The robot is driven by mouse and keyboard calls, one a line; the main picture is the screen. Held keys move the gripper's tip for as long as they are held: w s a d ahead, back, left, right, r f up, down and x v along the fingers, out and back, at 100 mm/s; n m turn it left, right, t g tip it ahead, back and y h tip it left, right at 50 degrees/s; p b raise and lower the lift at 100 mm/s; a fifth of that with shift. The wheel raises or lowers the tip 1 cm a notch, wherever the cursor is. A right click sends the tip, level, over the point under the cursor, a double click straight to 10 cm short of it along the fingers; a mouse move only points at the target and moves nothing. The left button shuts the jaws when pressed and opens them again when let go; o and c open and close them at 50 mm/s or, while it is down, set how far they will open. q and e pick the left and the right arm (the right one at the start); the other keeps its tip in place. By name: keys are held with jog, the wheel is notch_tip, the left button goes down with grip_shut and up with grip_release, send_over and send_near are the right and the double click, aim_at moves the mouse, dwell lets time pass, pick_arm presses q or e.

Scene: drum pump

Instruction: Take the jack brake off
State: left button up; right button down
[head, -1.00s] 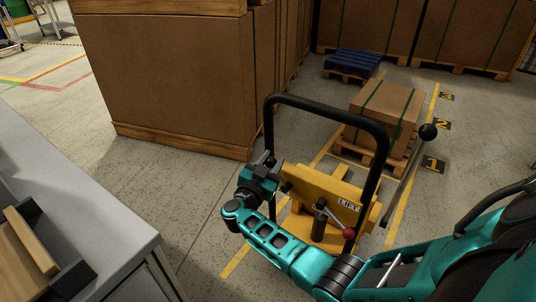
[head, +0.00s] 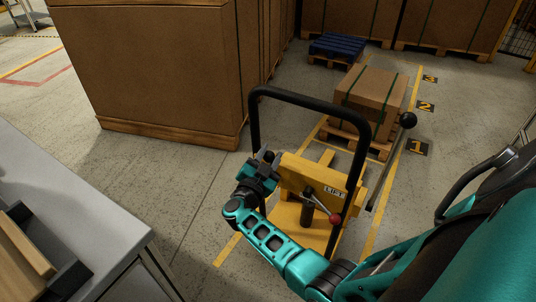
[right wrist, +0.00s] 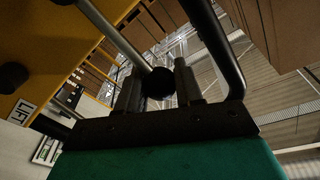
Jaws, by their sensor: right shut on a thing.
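The yellow pallet jack (head: 310,177), marked LIFT, stands in the middle of the head view with a tall black tube handle frame (head: 310,98). My right gripper (head: 268,157) is at the frame's left post, beside the yellow body. In the right wrist view a black ball knob (right wrist: 158,84) on a grey rod (right wrist: 115,35) sits between its fingers, and it is shut on this knob. A lever with a red knob (head: 336,219) and a long lever with a black ball (head: 408,120) are apart from the gripper. My left gripper is out of view.
A strapped carton (head: 372,90) rests on a wooden pallet (head: 362,138) beyond the jack. A large crate (head: 150,65) stands behind left, and a grey bench (head: 75,200) is at the near left. A blue pallet (head: 338,47) lies farther back. Open floor shows between bench and crate.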

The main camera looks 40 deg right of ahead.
jog(key=shift+s+f, duration=0.15)
jog(key=shift+f, duration=0.15)
jog(key=c, duration=1)
grip_release()
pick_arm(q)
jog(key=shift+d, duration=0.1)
pick_arm(e)
jog(key=shift+o, duration=1.2)
jog(key=shift+r, duration=0.15)
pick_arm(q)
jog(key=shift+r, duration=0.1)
pick_arm(e)
jog(key=shift+a, duration=0.1)
